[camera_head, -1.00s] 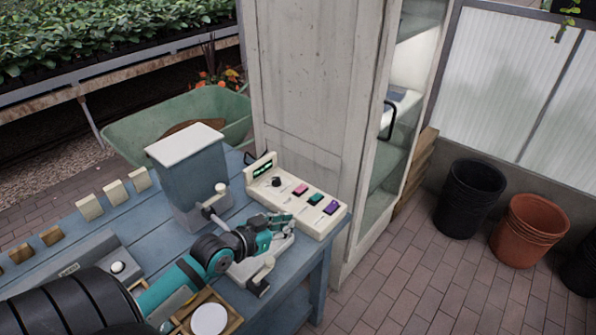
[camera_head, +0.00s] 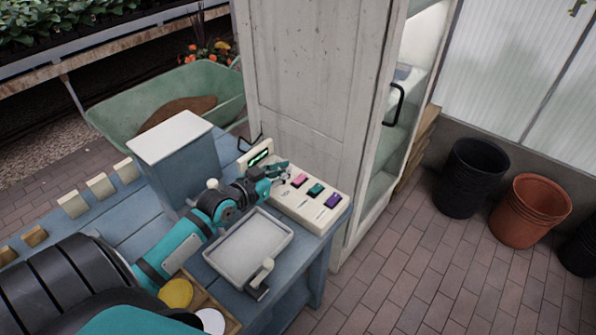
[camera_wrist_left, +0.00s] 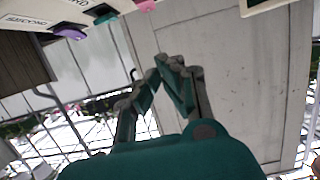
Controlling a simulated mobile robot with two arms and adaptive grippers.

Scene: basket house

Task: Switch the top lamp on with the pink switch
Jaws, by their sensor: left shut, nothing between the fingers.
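The cream switch panel (camera_head: 283,200) lies at the right end of the blue table. Its pink switch (camera_head: 300,180) sits left of the teal switch (camera_head: 316,189) and the purple switch (camera_head: 333,201). My left gripper (camera_head: 281,171) is shut and empty over the panel's left part, just left of the pink switch; I cannot tell if it touches the panel. The left wrist view shows its fingers (camera_wrist_left: 171,66) closed together, with the pink switch (camera_wrist_left: 146,5), teal switch (camera_wrist_left: 105,17) and purple switch (camera_wrist_left: 70,33) along the top. No lamp is clearly visible. My right gripper is out of view.
A white-lidded blue box (camera_head: 180,165) stands left of the panel. A grey tray (camera_head: 249,246) lies below my left arm. A tall pale cabinet (camera_head: 305,85) rises directly behind the panel. Pots stand on the brick floor at right.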

